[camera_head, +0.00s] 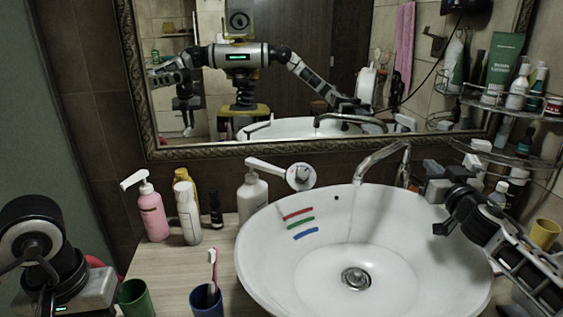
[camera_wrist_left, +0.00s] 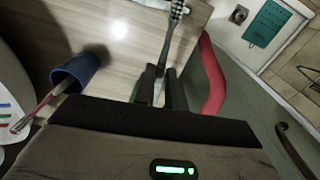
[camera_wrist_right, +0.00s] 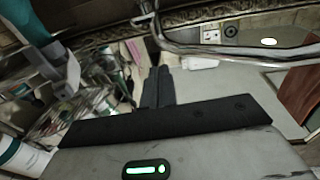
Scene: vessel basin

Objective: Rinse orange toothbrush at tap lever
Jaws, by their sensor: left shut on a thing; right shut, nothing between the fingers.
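My left gripper (camera_wrist_left: 160,88) is shut on a toothbrush (camera_wrist_left: 168,45), with the checkered bristle head pointing away from the gripper. Its handle looks greyish in this light, so I cannot confirm orange. In the head view only the left wrist shows at the lower left; fingers and brush are out of frame. The chrome tap (camera_head: 382,153) arches over the white basin (camera_head: 262,262), and a thin pale streak like running water (camera_head: 354,212) falls from its spout. My right gripper (camera_head: 441,229) is shut and empty, right of the tap. The tap pipe crosses the right wrist view (camera_wrist_right: 230,52).
A blue cup (camera_head: 206,302) holding a red-and-white toothbrush (camera_head: 213,268) and a green cup (camera_head: 134,298) stand left of the basin. Pump bottles, including a pink one (camera_head: 152,215), stand behind. Bottles and a yellow cup (camera_head: 544,233) crowd the right side.

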